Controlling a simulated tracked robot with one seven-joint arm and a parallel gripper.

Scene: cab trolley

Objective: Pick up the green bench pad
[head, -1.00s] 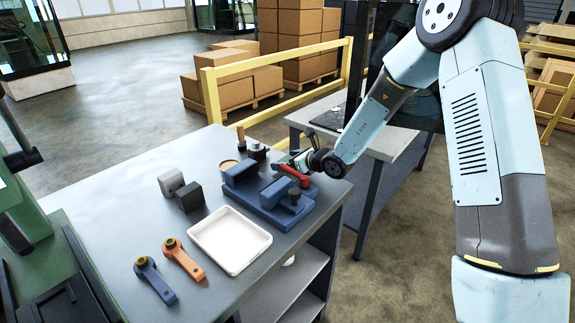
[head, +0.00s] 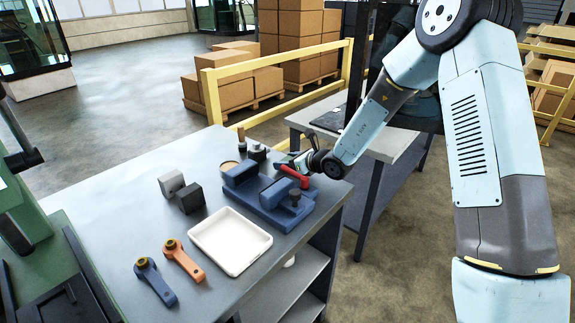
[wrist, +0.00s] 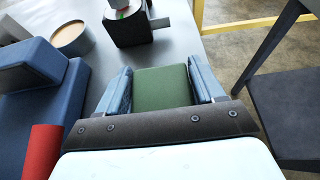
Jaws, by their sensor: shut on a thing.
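The green bench pad (wrist: 162,88) shows in the wrist view between the two fingers of my gripper (wrist: 160,84). My gripper is shut on it, with one finger against each side. In the head view my gripper (head: 290,160) is at the back right of the grey workbench, just behind the blue vise. The pad is mostly hidden there by the vise and my wrist. I cannot tell whether the pad touches the bench top.
The blue vise (head: 268,200) with a red handle (head: 295,176) stands close beside my gripper. A dark block (wrist: 128,28) and a round tin (wrist: 72,36) are just beyond it. A white tray (head: 230,240) lies in front. The bench's right edge is near.

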